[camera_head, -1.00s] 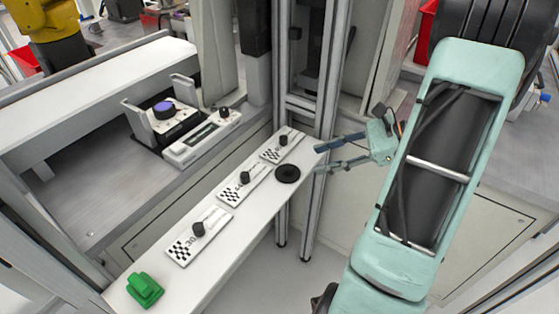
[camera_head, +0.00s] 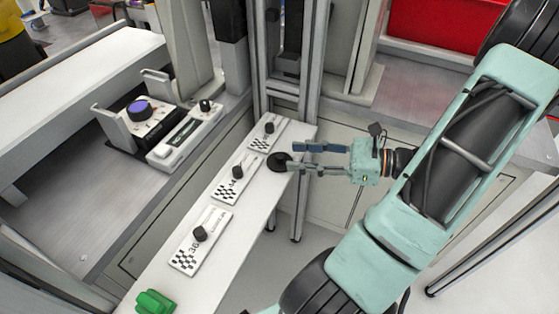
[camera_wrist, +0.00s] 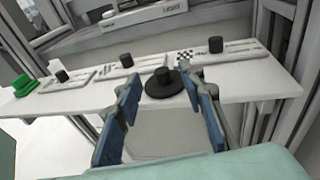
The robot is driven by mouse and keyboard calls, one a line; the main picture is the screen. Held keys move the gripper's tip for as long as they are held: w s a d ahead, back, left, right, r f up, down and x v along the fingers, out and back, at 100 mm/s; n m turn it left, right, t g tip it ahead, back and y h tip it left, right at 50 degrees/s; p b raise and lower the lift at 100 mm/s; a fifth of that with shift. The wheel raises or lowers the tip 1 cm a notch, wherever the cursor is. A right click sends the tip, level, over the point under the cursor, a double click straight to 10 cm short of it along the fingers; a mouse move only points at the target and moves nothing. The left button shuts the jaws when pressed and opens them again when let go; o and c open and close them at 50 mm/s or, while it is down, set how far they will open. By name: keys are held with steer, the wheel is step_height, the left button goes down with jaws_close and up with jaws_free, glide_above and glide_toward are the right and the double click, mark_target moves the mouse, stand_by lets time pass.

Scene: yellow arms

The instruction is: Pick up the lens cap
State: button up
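The lens cap appears to be the black round disc with a raised knob (camera_head: 277,163), lying flat near the edge of the narrow white shelf (camera_head: 228,238). It also shows in the wrist view (camera_wrist: 165,86), ahead of the fingers and roughly centred between their tips. My gripper (camera_head: 295,157) is open and empty, with its two blue-padded fingers spread apart. In the head view its fingertips are just right of the disc, the lower tip overlapping the disc's right side. I cannot tell whether they touch.
Several white plates with checkered patterns and black knobs (camera_head: 201,238) lie along the shelf. A green object (camera_head: 155,302) sits at its near end. Metal posts (camera_head: 312,90) stand behind the shelf. A device with a purple disc (camera_head: 139,108) is at the left.

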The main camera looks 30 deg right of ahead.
mark_target(280, 156)
steer(key=shift+b+x, duration=0.55)
steer(key=shift+x, duration=2.25)
steer(key=shift+f, duration=0.15)
steer(key=shift+c, duration=0.7)
steer(key=shift+d, duration=0.1)
jaws_close()
